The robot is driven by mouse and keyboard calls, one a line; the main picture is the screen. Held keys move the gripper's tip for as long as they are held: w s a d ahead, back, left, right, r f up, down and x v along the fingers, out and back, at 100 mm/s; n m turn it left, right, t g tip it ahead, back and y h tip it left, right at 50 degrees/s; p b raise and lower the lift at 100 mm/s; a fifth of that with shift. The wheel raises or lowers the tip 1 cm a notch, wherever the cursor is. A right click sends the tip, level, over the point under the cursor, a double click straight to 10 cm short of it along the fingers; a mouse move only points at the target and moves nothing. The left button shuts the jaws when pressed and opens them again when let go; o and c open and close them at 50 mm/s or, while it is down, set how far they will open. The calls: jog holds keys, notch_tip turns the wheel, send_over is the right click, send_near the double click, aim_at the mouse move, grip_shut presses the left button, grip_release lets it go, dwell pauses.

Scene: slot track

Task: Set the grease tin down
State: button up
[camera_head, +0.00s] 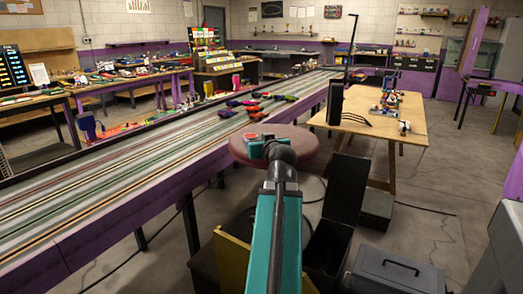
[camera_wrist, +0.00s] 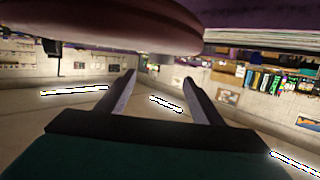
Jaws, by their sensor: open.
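No grease tin can be made out for certain in either view. A round dark-red stool seat (camera_head: 308,150) stands beyond my arm in the head view. Small red and blue shapes (camera_head: 256,146) show on it just at the arm's end, partly hidden by my wrist. In the wrist view, which looks upside down, the underside of the picture's top edge is filled by the seat (camera_wrist: 120,25). My gripper (camera_wrist: 163,88) has its two fingers wide apart with nothing seen between them. A small pale shape (camera_wrist: 172,72) shows beyond the fingers, too unclear to name.
A long slot track (camera_head: 130,150) with several coloured cars runs along the left. A wooden table (camera_head: 385,124) with small parts stands behind the seat to the right. A dark box (camera_head: 345,188) and a grey toolbox (camera_head: 398,272) stand at lower right. Open floor lies right.

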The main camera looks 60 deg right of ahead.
jog(key=shift+s+a+f+b, duration=0.1)
jog(key=shift+s+a+b, duration=0.1)
jog(key=shift+b, duration=0.4)
jog(key=shift+s+a+b, duration=0.3)
jog(key=shift+b, duration=0.55)
jog(key=shift+r+b+v, duration=0.2)
jog(key=shift+b+v, duration=1.05)
jog(key=shift+v, duration=0.05)
jog(key=shift+r, duration=0.1)
